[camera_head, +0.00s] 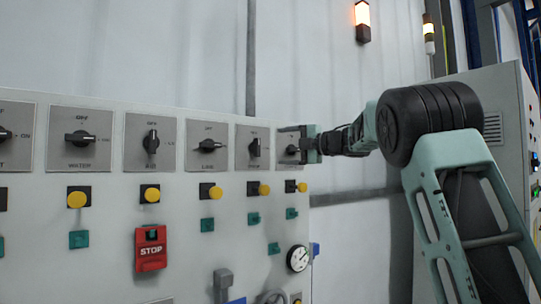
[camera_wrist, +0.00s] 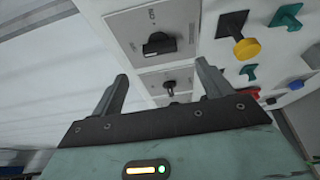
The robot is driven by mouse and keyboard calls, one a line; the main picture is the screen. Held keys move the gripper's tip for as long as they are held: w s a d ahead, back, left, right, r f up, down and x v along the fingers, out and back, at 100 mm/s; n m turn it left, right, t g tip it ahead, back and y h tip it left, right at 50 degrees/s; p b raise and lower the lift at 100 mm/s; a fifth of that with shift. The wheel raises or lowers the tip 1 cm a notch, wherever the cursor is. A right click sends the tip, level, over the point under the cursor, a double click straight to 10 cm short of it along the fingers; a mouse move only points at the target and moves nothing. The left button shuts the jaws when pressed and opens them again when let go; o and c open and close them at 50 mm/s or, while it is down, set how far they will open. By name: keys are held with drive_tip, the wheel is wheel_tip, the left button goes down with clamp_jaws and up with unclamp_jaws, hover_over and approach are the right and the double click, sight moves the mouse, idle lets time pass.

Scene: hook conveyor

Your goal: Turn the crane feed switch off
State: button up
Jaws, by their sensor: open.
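A row of dark rotary switches on grey plates runs along the panel; their labels are mostly too small to read, and I cannot tell which one is the crane feed switch. My gripper (camera_head: 286,146) is at the rightmost visible switch (camera_head: 292,150) and partly covers its plate. In the wrist view my gripper (camera_wrist: 163,84) is open and empty. A dark knob (camera_wrist: 170,87) shows between its fingers, with its plate partly hidden behind the gripper. A second knob (camera_wrist: 158,44) on a plate sits above it in that view. I cannot tell whether the fingers touch a knob.
Yellow buttons (camera_head: 208,191) and green ones (camera_head: 207,225) sit below the switches. A red STOP box (camera_head: 151,248) and a gauge (camera_head: 297,258) are lower on the panel. A grey cabinet (camera_head: 500,110) stands at right. White wall (camera_head: 350,80) lies behind.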

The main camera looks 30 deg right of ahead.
drive_tip(key=b+v, duration=0.2)
drive_tip(key=v, duration=0.6)
drive_tip(key=w+a+f+m+t+h, duration=0.1)
drive_tip(key=w+a+f+m+t, duration=0.15)
drive_tip(key=w+a+m, duration=0.45)
drive_tip(key=s+a+f+m+g+h, duration=0.2)
drive_tip(key=s+a+f+m+g, duration=0.15)
drive_tip(key=a+f, duration=0.7)
drive_tip(key=s+a+f+m+g+h, duration=0.2)
drive_tip(key=a+f+m, duration=0.2)
drive_tip(key=a+f, duration=0.7)
drive_tip(key=s+a+f+m+g, duration=0.1)
drive_tip(key=s+a+f+g, duration=0.75)
drive_tip(key=s+f, duration=0.6)
drive_tip(key=s+a+f+g+h, duration=0.1)
drive_tip(key=s+f+g, duration=0.1)
drive_tip(key=s, duration=0.9)
drive_tip(key=s+a+f+g, duration=0.1)
drive_tip(key=s+f+g, duration=0.2)
drive_tip(key=s, duration=0.7)
drive_tip(key=shift+s+a+f+h, duration=0.35)
drive_tip(key=shift+s+f+h, duration=0.05)
drive_tip(key=shift+f, duration=0.3)
